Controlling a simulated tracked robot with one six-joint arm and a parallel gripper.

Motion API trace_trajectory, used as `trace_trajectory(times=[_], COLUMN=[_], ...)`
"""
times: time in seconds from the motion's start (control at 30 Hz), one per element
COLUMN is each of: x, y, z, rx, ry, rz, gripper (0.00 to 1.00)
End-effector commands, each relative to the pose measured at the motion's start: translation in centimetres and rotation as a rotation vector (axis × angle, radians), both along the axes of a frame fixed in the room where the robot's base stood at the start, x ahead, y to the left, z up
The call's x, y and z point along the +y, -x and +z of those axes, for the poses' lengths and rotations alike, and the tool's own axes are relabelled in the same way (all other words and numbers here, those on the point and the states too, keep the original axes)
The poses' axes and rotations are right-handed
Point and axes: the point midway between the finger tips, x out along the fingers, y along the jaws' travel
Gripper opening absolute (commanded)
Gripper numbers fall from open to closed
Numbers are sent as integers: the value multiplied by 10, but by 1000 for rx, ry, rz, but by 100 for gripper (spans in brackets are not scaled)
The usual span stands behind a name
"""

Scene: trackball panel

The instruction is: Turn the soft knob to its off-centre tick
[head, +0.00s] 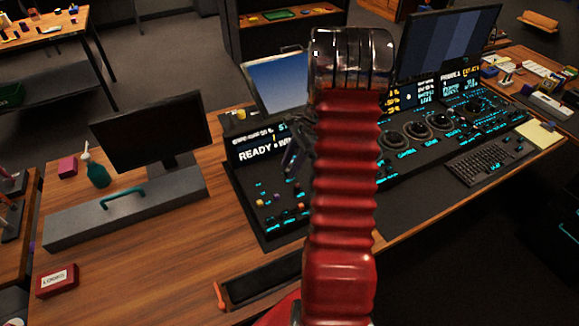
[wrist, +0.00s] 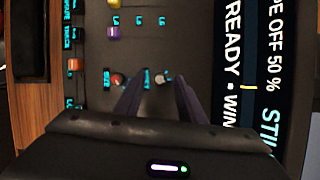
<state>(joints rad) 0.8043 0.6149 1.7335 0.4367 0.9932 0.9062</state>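The control panel (head: 290,190) lies tilted on the wooden desk, partly hidden by my red arm. In the wrist view the dark panel face (wrist: 150,55) carries small knobs with cyan labels too small to read, so I cannot tell for sure which is the soft knob. In the head view my gripper (head: 292,158) is partly hidden behind my arm.
Purple (wrist: 113,32) and orange (wrist: 73,65) knobs stand nearby on the panel. A lit screen strip (wrist: 250,80) reading "READY" and "OFF 50 %" runs along the right.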

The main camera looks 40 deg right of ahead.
Motion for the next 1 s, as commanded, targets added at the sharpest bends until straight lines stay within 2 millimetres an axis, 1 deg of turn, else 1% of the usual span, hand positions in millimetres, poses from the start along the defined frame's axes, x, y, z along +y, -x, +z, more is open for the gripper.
trace_trajectory(times=[0.13, 0.4, 0.47, 0.9, 0.93, 1.0], x=[3, 3, 3, 3, 3, 3], y=[-1, -1, -1, -1, -1, -1], z=[-8, -9, -9, -8, -8, -8], rx=[1, 0, 0, 0, 0, 0], ry=[-1, 0, 0, 0, 0, 0], rz=[-1, -1, -1, -1, -1, -1], gripper=[36, 36, 33, 2, 0, 0])
